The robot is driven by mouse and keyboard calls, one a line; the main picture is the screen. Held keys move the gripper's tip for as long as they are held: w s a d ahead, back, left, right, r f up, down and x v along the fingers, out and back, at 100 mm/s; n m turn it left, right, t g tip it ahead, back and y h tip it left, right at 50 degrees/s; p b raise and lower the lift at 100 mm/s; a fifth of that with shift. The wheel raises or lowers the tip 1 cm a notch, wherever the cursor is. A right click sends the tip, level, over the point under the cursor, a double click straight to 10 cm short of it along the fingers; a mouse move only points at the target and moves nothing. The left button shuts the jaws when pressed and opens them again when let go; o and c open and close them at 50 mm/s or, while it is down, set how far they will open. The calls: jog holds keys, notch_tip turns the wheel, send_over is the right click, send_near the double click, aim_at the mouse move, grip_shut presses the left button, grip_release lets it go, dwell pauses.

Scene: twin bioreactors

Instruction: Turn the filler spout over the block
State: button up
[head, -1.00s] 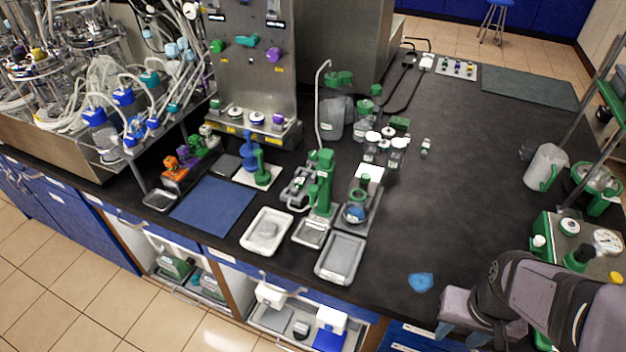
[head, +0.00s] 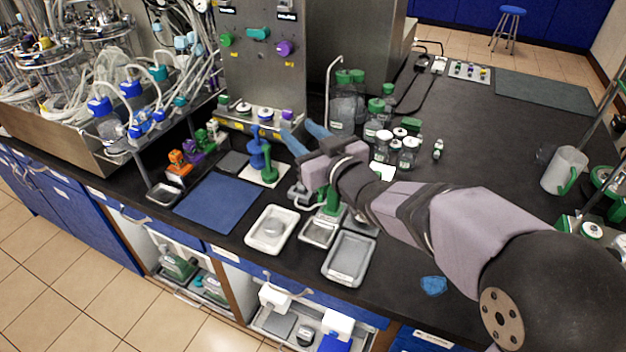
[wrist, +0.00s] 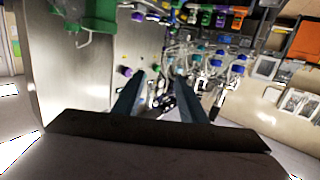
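The green filler (head: 331,200) stands near the front edge of the bench in the head view. My arm covers most of it, so its spout and the direction it points are hidden. I cannot single out the block there. My gripper (head: 303,137) is above the bench, in front of the steel panel, beyond the filler. Its two blue fingers are apart with nothing between them. The wrist view also shows the spread fingers (wrist: 158,93), with steel surfaces and bench equipment behind them.
A white tray (head: 250,240) and a grey tray (head: 331,272) lie along the front edge. A blue-and-green stand (head: 268,180) is left of the filler. Green-capped bottles (head: 380,125) stand behind my arm. The bench's back right is mostly clear.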

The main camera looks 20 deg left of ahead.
aim_at(325, 190)
jog(key=shift+m+t+y, duration=0.3)
jog(key=shift+t, duration=0.1)
jog(key=s+d+f, duration=0.1)
jog(key=d+f, duration=0.1)
jog(key=f, duration=0.1)
jog(key=s+d+f+b, duration=0.1)
jog(key=d+f, duration=0.2)
jog(key=f, duration=0.1)
jog(key=s+d+f+b, duration=0.1)
jog(key=d+f, duration=0.2)
jog(key=shift+s+f, duration=0.4)
jog(key=shift+s+d+f, duration=0.1)
jog(key=shift+s+d, duration=0.05)
jog(key=shift+d, duration=0.1)
jog(key=p+x, duration=0.2)
jog(key=x, duration=0.5)
jog(key=shift+a, duration=0.15)
grip_shut()
